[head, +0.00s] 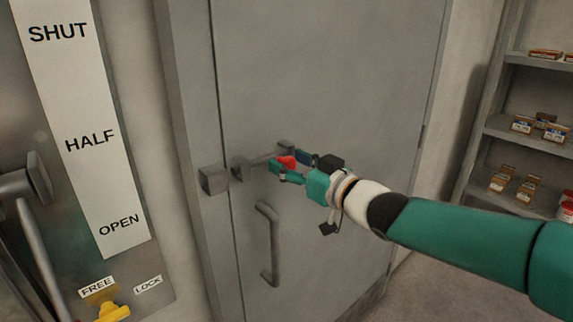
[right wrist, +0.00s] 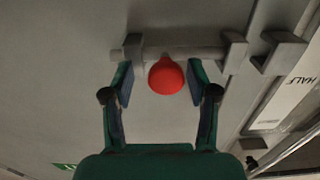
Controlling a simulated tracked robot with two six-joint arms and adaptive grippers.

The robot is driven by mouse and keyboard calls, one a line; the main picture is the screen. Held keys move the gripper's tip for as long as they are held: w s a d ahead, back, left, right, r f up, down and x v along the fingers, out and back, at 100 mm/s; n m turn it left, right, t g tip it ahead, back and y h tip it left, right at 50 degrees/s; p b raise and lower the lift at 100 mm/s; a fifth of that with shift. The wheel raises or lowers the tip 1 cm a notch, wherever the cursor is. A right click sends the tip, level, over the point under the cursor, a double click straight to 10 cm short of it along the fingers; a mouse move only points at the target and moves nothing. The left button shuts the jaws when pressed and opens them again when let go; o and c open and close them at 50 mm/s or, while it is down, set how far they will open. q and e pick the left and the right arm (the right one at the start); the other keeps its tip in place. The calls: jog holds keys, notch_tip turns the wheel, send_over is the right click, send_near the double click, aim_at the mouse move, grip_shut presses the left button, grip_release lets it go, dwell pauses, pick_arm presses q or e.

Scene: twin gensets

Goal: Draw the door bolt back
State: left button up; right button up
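The grey door (head: 320,80) carries a horizontal grey bolt (head: 262,160) with a red knob (head: 286,161). The bolt runs through brackets on the door, and a grey keeper block (head: 212,180) sits on the frame to its left. In the right wrist view the bolt bar (right wrist: 185,52) lies behind the red knob (right wrist: 166,77). My right gripper (head: 284,169) is at the knob. In the right wrist view its two fingers (right wrist: 161,84) stand either side of the knob, with gaps showing on both sides. My left gripper is out of view.
A vertical door handle (head: 268,243) is below the bolt. At left is a panel with a SHUT, HALF, OPEN scale (head: 82,130), a lever (head: 40,240) and a yellow knob (head: 112,311). Shelves (head: 510,130) with small boxes stand at right.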

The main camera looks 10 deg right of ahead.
jog(key=shift+a, duration=0.1)
jog(key=shift+s+d, duration=0.25)
jog(key=shift+s, duration=0.1)
jog(key=v, duration=1.1)
jog(key=shift+s, duration=0.1)
